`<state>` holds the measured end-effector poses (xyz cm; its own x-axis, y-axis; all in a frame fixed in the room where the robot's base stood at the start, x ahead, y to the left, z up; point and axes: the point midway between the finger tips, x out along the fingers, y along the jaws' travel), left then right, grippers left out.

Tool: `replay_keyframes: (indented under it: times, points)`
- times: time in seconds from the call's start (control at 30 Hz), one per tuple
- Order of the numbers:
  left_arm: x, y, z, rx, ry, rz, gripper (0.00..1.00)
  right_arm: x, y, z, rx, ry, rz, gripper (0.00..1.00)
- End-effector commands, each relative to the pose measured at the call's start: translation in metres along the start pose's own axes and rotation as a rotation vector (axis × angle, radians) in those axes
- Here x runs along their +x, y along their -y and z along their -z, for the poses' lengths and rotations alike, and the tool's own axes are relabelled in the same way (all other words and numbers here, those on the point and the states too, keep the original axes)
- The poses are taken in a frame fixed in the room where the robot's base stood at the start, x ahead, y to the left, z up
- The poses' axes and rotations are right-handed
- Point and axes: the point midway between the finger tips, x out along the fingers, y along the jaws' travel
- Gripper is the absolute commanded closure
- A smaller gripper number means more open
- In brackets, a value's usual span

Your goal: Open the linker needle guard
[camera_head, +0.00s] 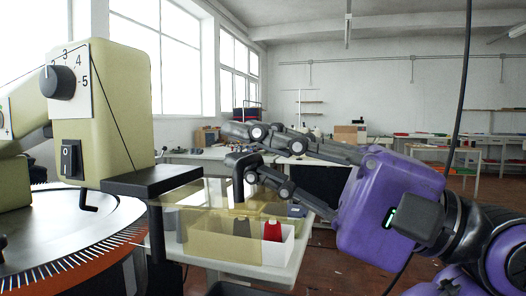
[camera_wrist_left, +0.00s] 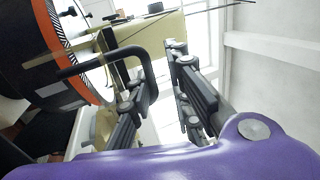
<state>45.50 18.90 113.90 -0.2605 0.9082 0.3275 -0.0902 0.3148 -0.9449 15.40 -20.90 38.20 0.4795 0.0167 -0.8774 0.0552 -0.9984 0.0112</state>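The needle guard (camera_head: 205,200) is a clear yellowish panel below a black bracket at the machine's front. Its black bent handle (camera_head: 239,175) stands up from it; the handle also shows in the left wrist view (camera_wrist_left: 118,53). My purple left gripper (camera_head: 241,152) reaches in from the right of the head view. Its fingers are apart, one above the handle and one beside it. In the left wrist view the gripper (camera_wrist_left: 157,70) has a clear gap between its fingers, and the handle is by the left-hand finger. Contact cannot be told. My right gripper is not in view.
The cream linker head (camera_head: 120,110) with a dial (camera_head: 62,81) and switch (camera_head: 71,159) stands left, over a round needle dial (camera_head: 70,235). A white bin (camera_head: 282,248) with a dark and a red cone (camera_head: 273,231) sits behind the guard. Worktables stand farther back.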

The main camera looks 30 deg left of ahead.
Motion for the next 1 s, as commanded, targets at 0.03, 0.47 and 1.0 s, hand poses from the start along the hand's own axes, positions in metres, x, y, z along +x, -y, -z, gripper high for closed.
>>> replay_keyframes:
  times: [0.03,0.47,1.0]
  points:
    - [0.004,0.003,0.0,-0.002,0.004,0.007,0.85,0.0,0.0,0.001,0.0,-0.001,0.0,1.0]
    - [-0.03,0.004,0.001,0.001,0.0,0.01,0.85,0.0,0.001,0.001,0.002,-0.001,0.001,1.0]
    - [-0.123,0.002,0.0,0.0,-0.001,0.007,0.85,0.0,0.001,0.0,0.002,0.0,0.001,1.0]
